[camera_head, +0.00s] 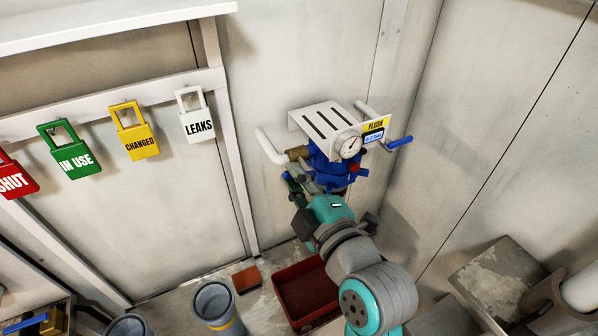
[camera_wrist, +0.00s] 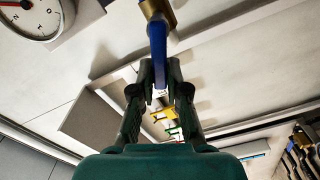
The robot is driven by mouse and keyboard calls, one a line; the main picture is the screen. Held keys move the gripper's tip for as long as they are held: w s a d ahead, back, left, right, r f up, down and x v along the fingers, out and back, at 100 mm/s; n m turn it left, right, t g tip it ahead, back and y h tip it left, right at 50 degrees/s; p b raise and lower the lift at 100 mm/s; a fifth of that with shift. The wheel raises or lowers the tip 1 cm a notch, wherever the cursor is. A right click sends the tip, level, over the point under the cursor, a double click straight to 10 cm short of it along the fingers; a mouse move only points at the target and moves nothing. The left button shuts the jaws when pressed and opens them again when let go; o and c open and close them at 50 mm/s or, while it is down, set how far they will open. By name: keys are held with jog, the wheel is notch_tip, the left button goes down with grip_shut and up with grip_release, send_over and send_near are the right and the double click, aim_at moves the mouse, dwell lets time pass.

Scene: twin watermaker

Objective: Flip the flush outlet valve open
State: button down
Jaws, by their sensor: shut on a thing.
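The flush unit is a blue housing (camera_head: 338,168) on the wall under a white slotted bracket, with a round gauge (camera_head: 349,147) and a yellow FLUSH label (camera_head: 376,125). In the wrist view a blue valve lever (camera_wrist: 157,45) hangs from a brass fitting (camera_wrist: 160,8) at the top. My gripper (camera_wrist: 160,88) is shut on the lever's lower end, one finger on each side. In the head view my gripper (camera_head: 293,184) is at the left of the housing, below a brass fitting (camera_head: 298,152); the lever is mostly hidden there.
A second blue handle (camera_head: 400,142) sticks out at the unit's right. A white pipe (camera_head: 270,147) bends out at its left. Hanging tags, including LEAKS (camera_head: 199,126), are left. A red bin (camera_head: 304,292) and grey cup (camera_head: 214,304) stand below.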

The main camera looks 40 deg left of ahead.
jog(key=n, duration=0.1)
jog(key=f+n, duration=0.1)
jog(key=n, duration=0.1)
jog(key=f+n, duration=0.1)
jog(key=shift+s+n, duration=0.2)
jog(key=shift+n, duration=0.2)
dwell(0.4)
jog(key=c, duration=1.4)
grip_release()
jog(key=shift+c, duration=0.2)
jog(key=v, duration=1.2)
jog(key=shift+w, duration=0.1)
